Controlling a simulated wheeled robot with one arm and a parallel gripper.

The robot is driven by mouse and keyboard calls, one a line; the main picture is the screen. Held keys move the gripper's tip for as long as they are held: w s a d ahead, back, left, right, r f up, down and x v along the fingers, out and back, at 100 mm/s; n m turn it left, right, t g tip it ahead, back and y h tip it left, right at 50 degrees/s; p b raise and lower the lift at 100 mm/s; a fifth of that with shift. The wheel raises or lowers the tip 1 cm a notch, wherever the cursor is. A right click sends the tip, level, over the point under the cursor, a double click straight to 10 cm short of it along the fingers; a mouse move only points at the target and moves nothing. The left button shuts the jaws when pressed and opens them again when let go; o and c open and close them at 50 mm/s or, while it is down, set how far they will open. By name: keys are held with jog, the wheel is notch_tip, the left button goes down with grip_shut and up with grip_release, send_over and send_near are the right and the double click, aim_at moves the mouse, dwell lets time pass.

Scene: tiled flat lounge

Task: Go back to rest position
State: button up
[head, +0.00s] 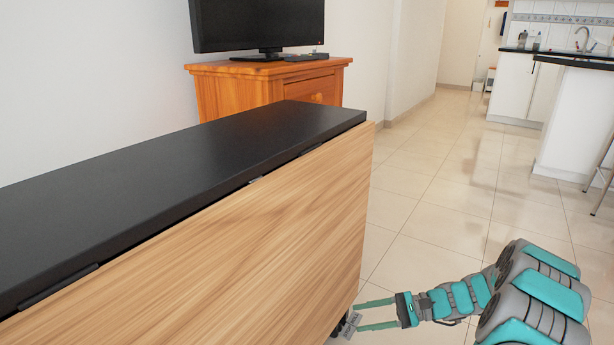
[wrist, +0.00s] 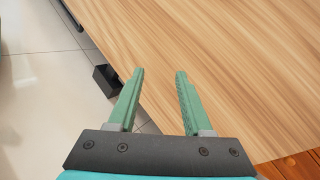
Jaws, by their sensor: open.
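I cannot tell whether the fingertips touch the panel.
A table with a black top (head: 180,175) and wood-grain side fills the left. Behind it stand an orange wooden cabinet (head: 240,97) and a black monitor (head: 257,25). Tiled floor (head: 450,200) is clear to the right, towards a white kitchen counter (head: 580,115).

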jog(key=s+a+r+n+g+h, duration=0.2)
jog(key=s+a+r+n+h, duration=0.2)
jog(key=s+r, duration=0.3)
jog(key=s+a+r+n+g+h, duration=0.3)
jog(key=s+a+r, duration=0.15)
jog(key=s, duration=0.55)
jog(key=s+d+r+n+t+h, duration=0.2)
jog(key=s+d+n+h, duration=0.15)
jog(key=s, duration=0.55)
jog(key=s+d+r+n+t+h, duration=0.1)
jog(key=s+d+n+h, duration=0.1)
jog(key=s+d+h, duration=0.5)
notch_tip(320, 180, up, 14)
jog(key=s+a+y+p, duration=0.1)
jog(key=s+p, duration=0.1)
jog(key=p, duration=1.1)
jog(key=shift+s+a+f+y+p, duration=0.15)
jog(key=shift+a+y+p, duration=0.2)
jog(key=shift+a+p, duration=0.05)
